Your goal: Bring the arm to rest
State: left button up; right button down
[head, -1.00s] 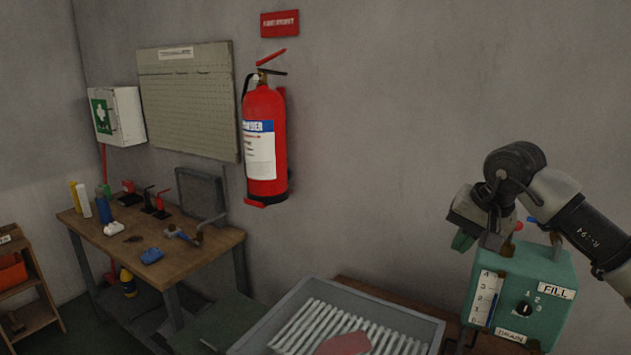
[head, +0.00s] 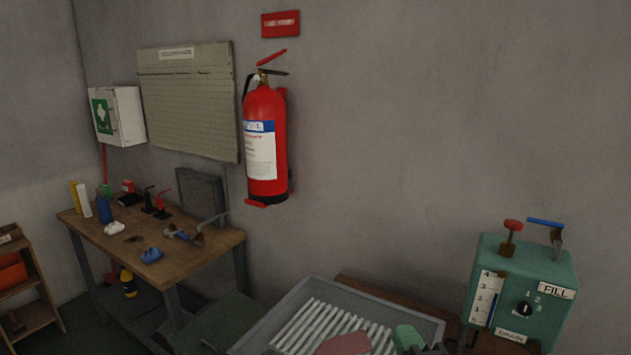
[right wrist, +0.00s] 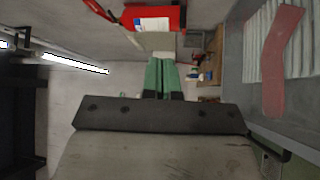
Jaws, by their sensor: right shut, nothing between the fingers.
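My right gripper (head: 408,338) shows at the bottom of the head view as green fingers with a dark part beside them, over the right part of the grey tray (head: 290,301). In the right wrist view my right gripper (right wrist: 161,66) has its two green fingers together and nothing between them. A flat pink sock-like piece (head: 343,345) lies on the tray's white ribs, left of the gripper; it also shows in the right wrist view (right wrist: 279,60). The rest of my right arm is out of the head view. My left gripper is not in view.
A green box with FILL and DRAIN labels (head: 520,285) stands right of the tray, with a red knob and blue lever on top. A red fire extinguisher (head: 265,140) hangs on the wall. A wooden workbench (head: 190,255) with small items is at left.

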jog(key=s+d+f+m+g+h, duration=0.45)
jog(key=s+f+m+g, duration=0.35)
jog(key=s+f+m, duration=0.45)
jog(key=s+d+f+m+g+y, duration=0.1)
jog(key=s+f+m+g, duration=0.1)
jog(key=s+f+g, duration=0.35)
jog(key=s+f+m+g+y, duration=0.1)
jog(key=s+f+m+g, duration=0.15)
jog(key=s, duration=0.55)
notch_tip(320, 180, down, 25)
jog(key=n+g, duration=0.1)
jog(key=s+d+f+g, duration=0.1)
jog(key=s+d+f, duration=0.2)
jog(key=s+f, duration=1.3)
jog(key=shift+s+f, duration=0.3)
jog(key=shift+s, duration=0.05)
jog(key=shift+d+h, duration=0.1)
jog(key=shift+h, duration=0.15)
